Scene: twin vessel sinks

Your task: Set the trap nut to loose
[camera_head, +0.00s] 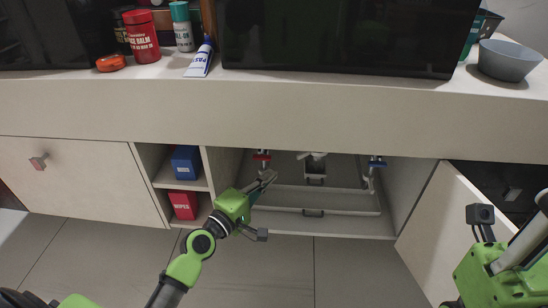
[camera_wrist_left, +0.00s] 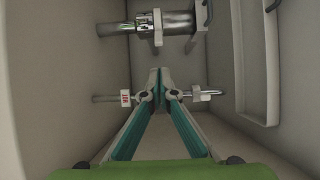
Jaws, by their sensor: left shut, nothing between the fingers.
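The under-sink plumbing shows in the open cabinet in the head view, with a pale trap fitting (camera_head: 314,157) at its back. In the left wrist view a pipe with a shiny chrome collar (camera_wrist_left: 148,22) runs across the top; I cannot tell for sure whether this collar is the trap nut. My left gripper (camera_head: 268,180) is inside the cabinet opening, below the red-handled valve (camera_head: 262,156). Its fingers (camera_wrist_left: 159,74) are shut and empty, overlapping a small valve with a red tag (camera_wrist_left: 125,97); contact is unclear. My right arm's green housing (camera_head: 497,278) shows at right; its fingers do not show.
A blue-handled valve (camera_head: 377,162) stands at the cabinet's right. An open door (camera_head: 445,235) bounds the right side. Shelves at left hold a blue box (camera_head: 185,162) and a red box (camera_head: 183,204). The countertop (camera_head: 280,112) overhangs above.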

